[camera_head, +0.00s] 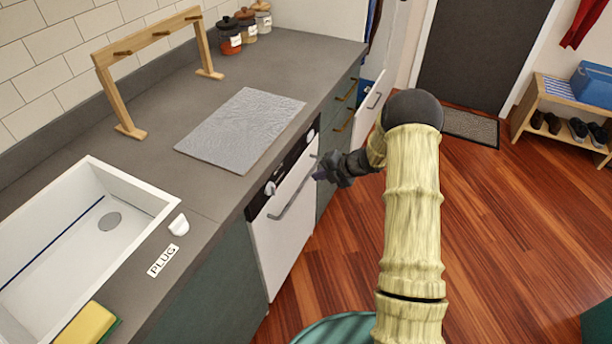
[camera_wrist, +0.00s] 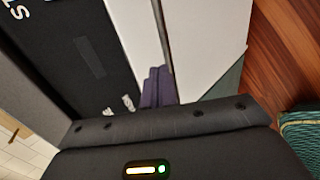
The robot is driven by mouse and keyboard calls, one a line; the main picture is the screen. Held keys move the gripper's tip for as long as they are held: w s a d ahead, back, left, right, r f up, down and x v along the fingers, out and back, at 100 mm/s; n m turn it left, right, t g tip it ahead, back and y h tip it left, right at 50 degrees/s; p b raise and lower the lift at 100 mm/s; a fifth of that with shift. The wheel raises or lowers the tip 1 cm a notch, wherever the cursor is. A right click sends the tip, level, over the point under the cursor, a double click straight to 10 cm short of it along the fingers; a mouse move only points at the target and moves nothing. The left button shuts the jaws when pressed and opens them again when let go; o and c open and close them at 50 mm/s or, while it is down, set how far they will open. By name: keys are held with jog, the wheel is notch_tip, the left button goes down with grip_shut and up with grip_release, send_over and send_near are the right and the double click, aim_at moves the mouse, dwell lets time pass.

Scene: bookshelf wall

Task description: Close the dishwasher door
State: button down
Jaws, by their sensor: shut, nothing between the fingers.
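The dishwasher has a white door (camera_head: 283,237) with a grey bar handle (camera_head: 292,198) and a black control panel (camera_head: 290,165) with knobs above it. The door stands upright under the counter and looks about flush with the front; a small gap cannot be ruled out. My gripper (camera_head: 322,172) is shut and empty in front of the door's upper right part. In the wrist view, the purple-grey fingers (camera_wrist: 156,80) lie together against the background of the white door (camera_wrist: 208,40), near the handle bar (camera_wrist: 161,35). I cannot tell whether they touch it.
The counter (camera_head: 215,195) above holds a silvery mat (camera_head: 242,128), a wooden rack (camera_head: 160,45), jars and a sink (camera_head: 160,205). Beyond the dishwasher, a white panel with a handle (camera_head: 368,103) stands out from the cabinets.

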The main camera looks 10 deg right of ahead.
jog(key=v, duration=0.5)
jog(key=shift+r, duration=0.4)
